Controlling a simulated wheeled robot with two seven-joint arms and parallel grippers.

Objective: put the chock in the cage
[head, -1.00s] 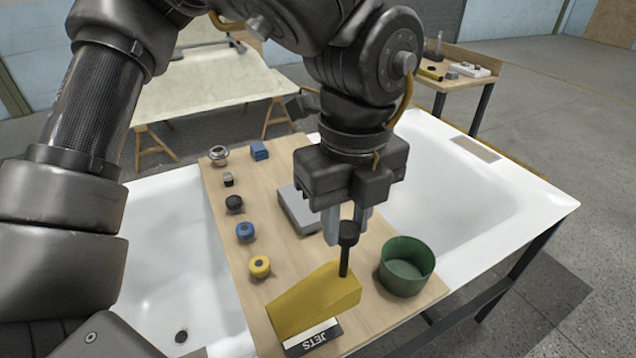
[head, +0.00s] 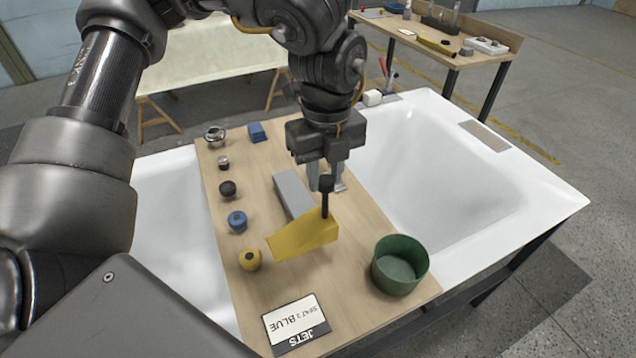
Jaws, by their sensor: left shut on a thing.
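The chock is a yellow wedge (head: 303,236) with an upright black knob handle. My left gripper (head: 327,180) points down over it and is shut on the handle. The wedge hangs beneath the fingers over the middle of the wooden board, left of the green bowl; its exact height above the board is hard to tell. I cannot make out a cage in this view. My right gripper is not in view.
The wooden board (head: 345,290) lies across white tubs (head: 440,180). A green bowl (head: 400,265) stands at its right edge, a grey block (head: 291,193) behind the wedge, a label card (head: 296,325) in front. Several small round parts (head: 237,221) line the left edge.

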